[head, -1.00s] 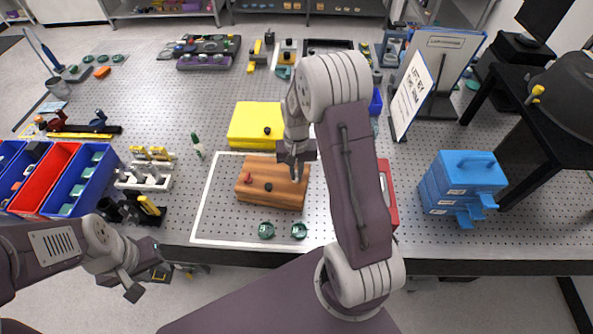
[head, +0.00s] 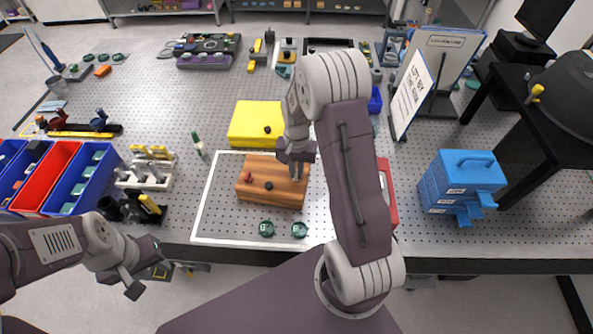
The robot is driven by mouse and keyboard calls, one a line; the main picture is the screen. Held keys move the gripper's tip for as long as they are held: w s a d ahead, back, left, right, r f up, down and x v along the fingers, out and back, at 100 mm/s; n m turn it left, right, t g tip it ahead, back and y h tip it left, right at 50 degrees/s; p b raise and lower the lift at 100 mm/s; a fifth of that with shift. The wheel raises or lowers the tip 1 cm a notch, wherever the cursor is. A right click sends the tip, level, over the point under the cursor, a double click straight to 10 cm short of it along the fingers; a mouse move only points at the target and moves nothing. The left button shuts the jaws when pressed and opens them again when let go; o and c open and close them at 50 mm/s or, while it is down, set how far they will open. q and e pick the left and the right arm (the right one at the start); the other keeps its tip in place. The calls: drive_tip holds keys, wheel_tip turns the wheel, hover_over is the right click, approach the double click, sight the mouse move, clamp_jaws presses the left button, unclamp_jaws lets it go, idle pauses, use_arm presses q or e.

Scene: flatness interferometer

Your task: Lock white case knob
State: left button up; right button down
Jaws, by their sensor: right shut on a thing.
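The wooden case (head: 275,193) lies inside the white outlined area on the perforated bench. A red knob (head: 248,177) and a black knob (head: 268,186) show on its face. No white knob is visible. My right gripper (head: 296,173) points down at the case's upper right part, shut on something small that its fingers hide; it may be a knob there. My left gripper (head: 134,285) hangs low in front of the bench's front edge, away from the case; its finger opening is not clear.
A yellow case (head: 256,122) with a black knob lies just behind the wooden one. Two green round pieces (head: 283,229) are in front. A red object (head: 387,190) is partly behind my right arm. Blue drawers (head: 461,187) stand to the right, blue and red bins (head: 48,178) left.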

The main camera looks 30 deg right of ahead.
drive_tip(key=c, duration=1.5)
unclamp_jaws()
drive_tip(key=shift+r, duration=0.1)
wheel_tip(320, 180, up, 9)
drive_tip(key=b, duration=0.1)
